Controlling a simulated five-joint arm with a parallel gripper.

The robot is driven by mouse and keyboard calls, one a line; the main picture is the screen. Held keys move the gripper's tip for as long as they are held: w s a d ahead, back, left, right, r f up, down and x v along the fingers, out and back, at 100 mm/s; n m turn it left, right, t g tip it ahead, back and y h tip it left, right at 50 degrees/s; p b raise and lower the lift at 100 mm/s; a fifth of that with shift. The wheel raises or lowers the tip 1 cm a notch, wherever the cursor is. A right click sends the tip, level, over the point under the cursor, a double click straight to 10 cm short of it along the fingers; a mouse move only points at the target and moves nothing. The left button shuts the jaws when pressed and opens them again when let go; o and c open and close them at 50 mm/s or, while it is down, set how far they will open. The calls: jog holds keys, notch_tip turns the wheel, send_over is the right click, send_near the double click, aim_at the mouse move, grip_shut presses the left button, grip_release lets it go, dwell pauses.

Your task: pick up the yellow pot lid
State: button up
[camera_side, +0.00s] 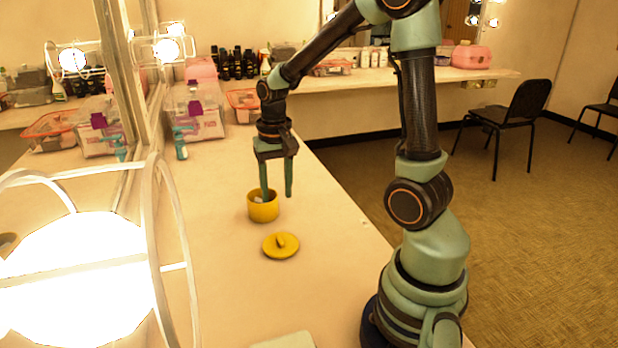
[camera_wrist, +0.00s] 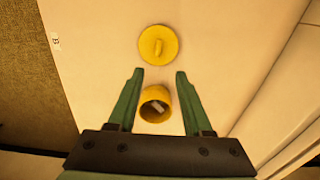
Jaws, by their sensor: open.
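The yellow pot lid (camera_side: 281,245) lies flat on the counter with its small knob up. It also shows in the wrist view (camera_wrist: 158,45), beyond my fingertips. A yellow pot (camera_side: 263,207) stands open and upright on the counter, behind the lid in the side view. In the wrist view the pot (camera_wrist: 146,98) shows between my fingers, with a small pale thing (camera_wrist: 155,110) inside it. My gripper (camera_side: 277,194) is open and points down at the pot. One finger overlaps the pot's rim in the side view; I cannot tell whether it touches. Nothing is between the fingers at the lid.
A glaring bulb (camera_side: 80,280) in a wire guard stands at the left, by the mirror. A small teal bottle (camera_side: 181,146) and a clear box (camera_side: 195,115) stand farther back. A pale flat thing (camera_side: 287,341) lies at the front edge. The counter around the lid is clear.

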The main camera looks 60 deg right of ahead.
aim_at(280, 238)
notch_tip(280, 238, down, 13)
jog(key=shift+d+r, duration=0.1)
jog(key=shift+d, duration=0.05)
dwell(0.6)
grip_shut()
